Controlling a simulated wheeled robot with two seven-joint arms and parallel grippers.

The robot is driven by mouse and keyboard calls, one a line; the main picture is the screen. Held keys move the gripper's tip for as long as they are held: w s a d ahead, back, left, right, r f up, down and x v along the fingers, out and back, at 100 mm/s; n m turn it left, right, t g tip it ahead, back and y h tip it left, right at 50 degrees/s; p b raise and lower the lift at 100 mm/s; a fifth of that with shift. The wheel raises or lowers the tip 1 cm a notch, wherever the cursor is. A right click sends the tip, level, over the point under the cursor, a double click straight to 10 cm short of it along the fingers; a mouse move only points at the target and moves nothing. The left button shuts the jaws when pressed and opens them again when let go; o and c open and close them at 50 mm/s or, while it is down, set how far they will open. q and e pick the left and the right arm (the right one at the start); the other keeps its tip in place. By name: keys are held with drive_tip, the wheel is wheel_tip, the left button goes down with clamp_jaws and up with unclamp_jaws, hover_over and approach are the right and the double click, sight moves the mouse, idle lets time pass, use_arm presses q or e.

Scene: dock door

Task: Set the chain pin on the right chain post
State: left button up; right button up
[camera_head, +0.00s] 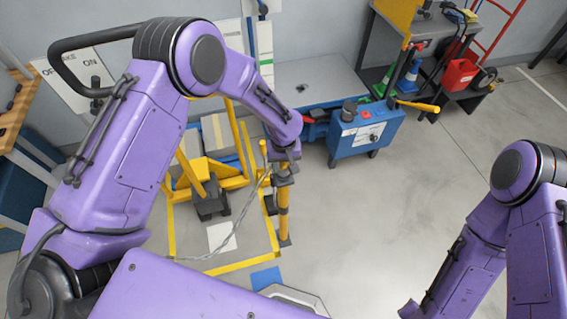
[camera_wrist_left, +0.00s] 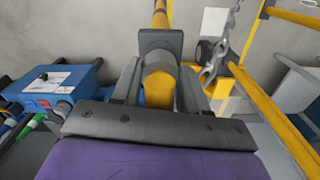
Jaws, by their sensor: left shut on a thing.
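My left gripper (camera_head: 284,168) is at the upper end of a yellow upright post (camera_head: 284,212), taken as the right chain post. In the left wrist view the gripper's jaws (camera_wrist_left: 160,95) are shut on a yellow round-ended piece (camera_wrist_left: 159,86), taken as the chain pin. A dark block (camera_wrist_left: 160,40) stands just beyond it, with a yellow post (camera_wrist_left: 160,12) past that. The grey chain (camera_head: 236,222) slants down left from near the gripper; its links (camera_wrist_left: 214,58) also hang right of the jaws. Whether the pin is seated is hidden. My right gripper is out of frame.
A blue machine (camera_head: 362,132) with a control panel stands right of the post, before a grey plate (camera_head: 318,82). A yellow-framed cart with boxes (camera_head: 218,135) stands left, within a yellow floor outline (camera_head: 240,264). Open floor lies to the right.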

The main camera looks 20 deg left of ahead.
use_arm(q)
drive_tip(key=shift+f, duration=0.65)
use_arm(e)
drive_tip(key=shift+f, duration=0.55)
use_arm(q)
drive_tip(key=shift+r, duration=0.15)
drive_tip(key=shift+p, duration=0.35)
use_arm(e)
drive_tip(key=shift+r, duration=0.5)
use_arm(q)
drive_tip(key=shift+f+b, duration=0.5)
drive_tip(key=shift+f, duration=0.2)
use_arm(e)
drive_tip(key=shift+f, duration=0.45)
use_arm(q)
drive_tip(key=o, duration=0.9)
drive_tip(key=shift+c, duration=0.2)
drive_tip(key=shift+r, duration=0.1)
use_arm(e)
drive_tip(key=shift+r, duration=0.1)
